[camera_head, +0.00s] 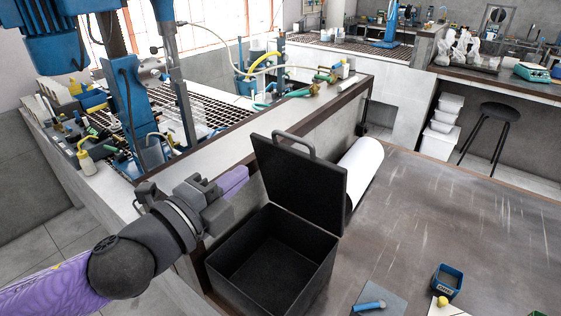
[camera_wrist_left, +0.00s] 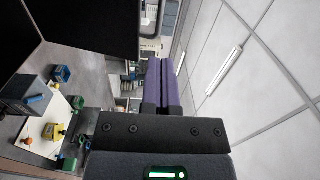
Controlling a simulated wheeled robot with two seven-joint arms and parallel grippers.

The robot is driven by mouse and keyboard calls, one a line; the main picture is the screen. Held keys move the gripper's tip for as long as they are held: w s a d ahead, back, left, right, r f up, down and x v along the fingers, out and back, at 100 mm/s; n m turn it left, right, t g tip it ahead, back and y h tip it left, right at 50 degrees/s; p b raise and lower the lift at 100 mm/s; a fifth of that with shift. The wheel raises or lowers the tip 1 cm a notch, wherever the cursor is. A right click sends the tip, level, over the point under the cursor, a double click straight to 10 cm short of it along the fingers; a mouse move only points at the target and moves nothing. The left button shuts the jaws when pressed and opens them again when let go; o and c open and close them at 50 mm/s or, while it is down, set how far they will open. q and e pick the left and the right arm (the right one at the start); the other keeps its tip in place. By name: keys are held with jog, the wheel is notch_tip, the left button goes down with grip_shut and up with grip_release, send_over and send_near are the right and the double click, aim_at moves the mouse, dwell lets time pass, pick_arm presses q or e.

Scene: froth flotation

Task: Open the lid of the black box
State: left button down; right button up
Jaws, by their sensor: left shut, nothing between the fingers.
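The black box (camera_head: 235,285) stands on the brown table, its inside open to view and empty. Its black lid (camera_head: 300,182) is raised to roughly upright at the box's far side, with a handle (camera_head: 294,144) on its top edge. My left gripper (camera_head: 238,181) is at the left of the lid, above the box's back left side, with its purple fingers together and nothing held. The fingers also show in the left wrist view (camera_wrist_left: 167,82). There a dark panel, likely the lid (camera_wrist_left: 85,25), fills the upper left. My right gripper is not in view.
A white roll (camera_head: 362,165) lies behind the lid. A blue container (camera_head: 447,279) and a blue-handled tool (camera_head: 369,306) are right of the box. A raised bench ledge (camera_head: 225,143) runs behind my left gripper. The table's right part is clear.

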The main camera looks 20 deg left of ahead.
aim_at(288, 138)
pick_arm(q)
jog(key=p+x, duration=0.1)
jog(key=x, duration=0.8)
jog(key=shift+w+r, duration=0.1)
jog(key=shift+w, duration=0.2)
jog(key=shift+w+d, duration=0.2)
jog(key=shift+w, duration=0.15)
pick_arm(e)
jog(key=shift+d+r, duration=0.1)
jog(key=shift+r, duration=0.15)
